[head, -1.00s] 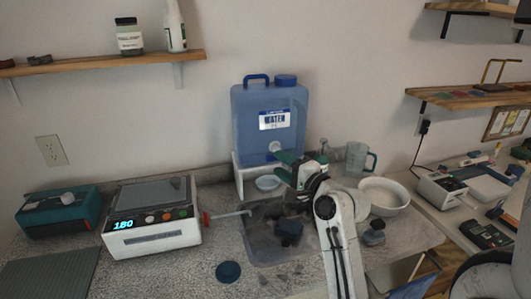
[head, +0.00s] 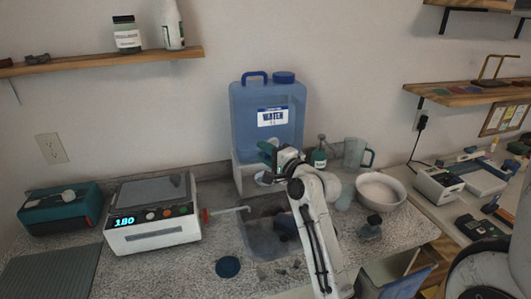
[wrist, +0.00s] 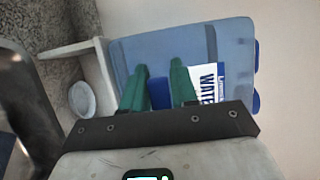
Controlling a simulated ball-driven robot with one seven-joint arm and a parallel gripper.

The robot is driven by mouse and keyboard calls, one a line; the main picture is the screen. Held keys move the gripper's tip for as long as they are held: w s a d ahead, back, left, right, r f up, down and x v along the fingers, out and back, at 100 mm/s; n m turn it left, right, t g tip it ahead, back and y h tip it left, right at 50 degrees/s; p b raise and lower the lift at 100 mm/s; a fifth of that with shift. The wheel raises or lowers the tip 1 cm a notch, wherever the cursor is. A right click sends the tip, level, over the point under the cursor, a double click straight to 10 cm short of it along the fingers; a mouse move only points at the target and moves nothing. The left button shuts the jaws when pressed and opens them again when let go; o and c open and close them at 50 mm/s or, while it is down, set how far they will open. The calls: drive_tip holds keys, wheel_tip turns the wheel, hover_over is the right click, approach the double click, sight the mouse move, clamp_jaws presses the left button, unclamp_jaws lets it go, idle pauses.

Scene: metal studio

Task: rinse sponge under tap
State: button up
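My gripper (head: 268,152) has green fingers and is raised in front of the blue water jug (head: 268,105), above the back of the sink (head: 262,235). In the wrist view the fingers (wrist: 160,72) stand apart. A dark blue block (wrist: 160,94) shows between them; I cannot tell whether it is gripped or behind them. A tap with a pale spout (head: 232,210) and red handle reaches over the sink's left edge. A dark blue lump (head: 287,226) lies in the sink. I cannot tell which dark blue thing is the sponge.
A white bowl (head: 380,191), a clear jug (head: 356,153) and a green bottle (head: 319,156) stand right of my gripper. A small white dish (wrist: 82,99) lies by the jug's stand. A white appliance (head: 152,212) reading 180 stands left. A round blue disc (head: 228,267) lies on the counter.

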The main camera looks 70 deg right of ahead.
clamp_jaws()
drive_tip(key=shift+s+b, duration=0.1)
drive_tip(key=shift+b, duration=0.2)
drive_tip(key=y, duration=0.1)
drive_tip(key=n+t+y+b, duration=0.1)
drive_tip(key=a+n+y+b, duration=0.1)
drive_tip(key=shift+s+f+y, duration=0.15)
drive_tip(key=shift+s+y, duration=0.1)
drive_tip(key=shift+y, duration=0.05)
drive_tip(key=shift+s+a+n+t+y+b, duration=0.2)
drive_tip(key=shift+a+n+y+b, duration=0.1)
drive_tip(key=shift+n+y, duration=0.6)
drive_tip(key=shift+s+a+n+t+y+b, duration=0.15)
drive_tip(key=shift+s+n+y+b, duration=0.3)
drive_tip(key=shift+y, duration=0.7)
drive_tip(key=shift+a+n+t+y+b, duration=0.15)
drive_tip(key=shift+a+n+y, duration=0.1)
drive_tip(key=shift+n+y, duration=0.7)
drive_tip(key=shift+o, duration=1.8)
unclamp_jaws()
